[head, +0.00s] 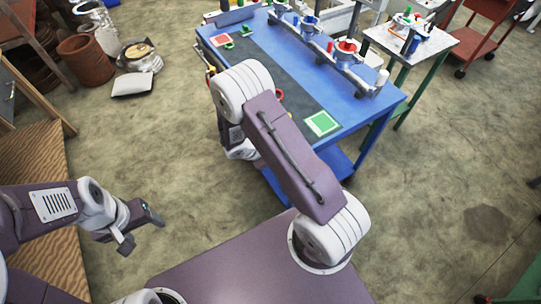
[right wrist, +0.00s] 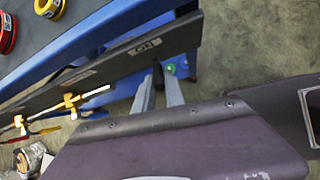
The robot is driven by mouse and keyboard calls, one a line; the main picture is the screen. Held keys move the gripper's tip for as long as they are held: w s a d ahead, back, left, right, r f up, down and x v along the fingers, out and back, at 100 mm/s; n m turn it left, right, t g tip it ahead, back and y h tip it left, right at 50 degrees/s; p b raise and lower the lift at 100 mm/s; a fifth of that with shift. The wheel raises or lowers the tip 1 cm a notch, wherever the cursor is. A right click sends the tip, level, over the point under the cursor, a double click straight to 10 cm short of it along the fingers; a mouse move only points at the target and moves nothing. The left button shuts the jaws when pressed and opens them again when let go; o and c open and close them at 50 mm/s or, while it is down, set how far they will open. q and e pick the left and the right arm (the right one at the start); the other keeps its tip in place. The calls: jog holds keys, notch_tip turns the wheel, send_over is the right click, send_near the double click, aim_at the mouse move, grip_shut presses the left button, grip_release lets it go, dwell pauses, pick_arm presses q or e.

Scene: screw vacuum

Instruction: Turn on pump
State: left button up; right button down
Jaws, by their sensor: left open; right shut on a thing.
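My left gripper (head: 140,233) is open and empty above the floor at the lower left of the head view. My right arm reaches to the blue table (head: 266,40), and its gripper is hidden there. In the right wrist view, my right gripper (right wrist: 156,72) has its fingertips at the lower edge of a dark labelled panel (right wrist: 120,62) on the table's side. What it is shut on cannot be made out. A small green round part (right wrist: 170,68) shows just beside the fingertips. I cannot tell which thing is the pump, or whether it is on.
Several fixtures with coloured parts (head: 345,52) stand along the table's far side. A green-framed square (head: 322,123) lies at its near right corner. Pots (head: 86,60) and a metal vessel (head: 140,58) stand on the floor at left.

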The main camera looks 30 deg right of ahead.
jog(key=c, duration=1.4)
grip_release()
jog(key=shift+r, duration=0.1)
jog(key=p+v, duration=0.1)
jog(key=v, duration=0.8)
jog(key=shift+p, duration=0.4)
